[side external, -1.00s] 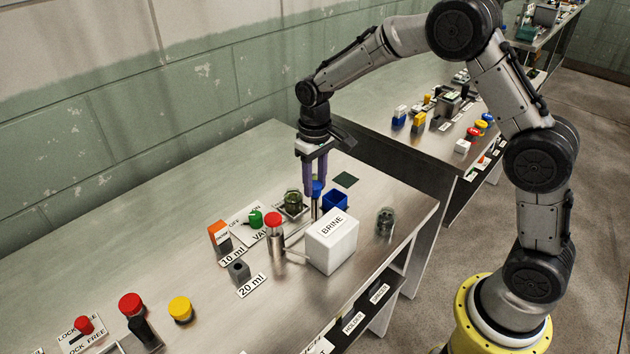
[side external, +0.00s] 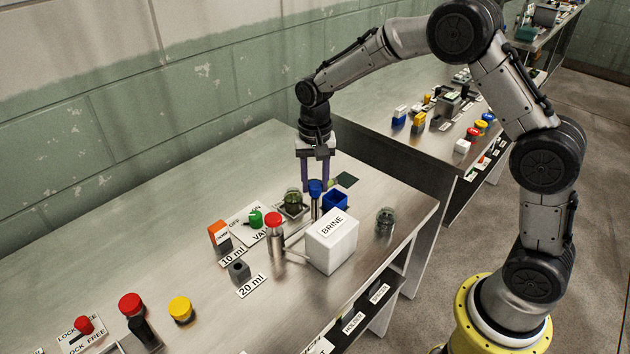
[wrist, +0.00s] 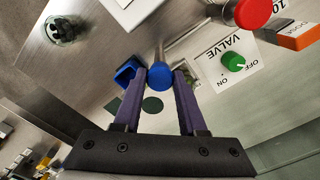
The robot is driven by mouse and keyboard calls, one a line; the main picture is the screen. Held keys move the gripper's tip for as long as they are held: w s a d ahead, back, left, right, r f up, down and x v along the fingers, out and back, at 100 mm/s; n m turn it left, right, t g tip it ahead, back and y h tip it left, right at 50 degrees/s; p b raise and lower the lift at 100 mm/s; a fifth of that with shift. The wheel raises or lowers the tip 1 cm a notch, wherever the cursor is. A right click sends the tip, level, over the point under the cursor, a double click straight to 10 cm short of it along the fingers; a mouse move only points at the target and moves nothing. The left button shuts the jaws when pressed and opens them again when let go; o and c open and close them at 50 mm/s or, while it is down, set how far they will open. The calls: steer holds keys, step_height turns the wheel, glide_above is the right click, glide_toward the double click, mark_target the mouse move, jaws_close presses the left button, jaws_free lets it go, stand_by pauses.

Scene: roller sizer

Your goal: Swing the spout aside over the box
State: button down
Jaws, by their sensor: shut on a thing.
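A blue knob (side external: 315,187) tops a thin upright post beside the BRINE block; it also shows in the wrist view (wrist: 160,77). A thin metal tube (wrist: 182,38) runs from near the knob toward the red-capped cylinder (side external: 274,236); I take it for the spout. My gripper (side external: 316,186) points down with its purple fingers shut on the knob, one on each side. The small open blue box (side external: 335,201) stands just right of the knob; in the wrist view the box (wrist: 126,74) is left of it, close to one finger. The tube's outlet is hidden.
The white BRINE block (side external: 332,247) stands in front of the knob. A glass jar (side external: 385,221) is to the right. The green valve knob (side external: 255,219) and a small green-topped vessel (side external: 292,200) are to the left. A dark green pad (side external: 346,179) lies behind.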

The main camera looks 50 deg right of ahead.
mark_target(315, 184)
steer(key=shift+r, duration=0.15)
stand_by(0.4)
steer(key=c, duration=0.5)
jaws_free()
step_height(315, 184, up, 14)
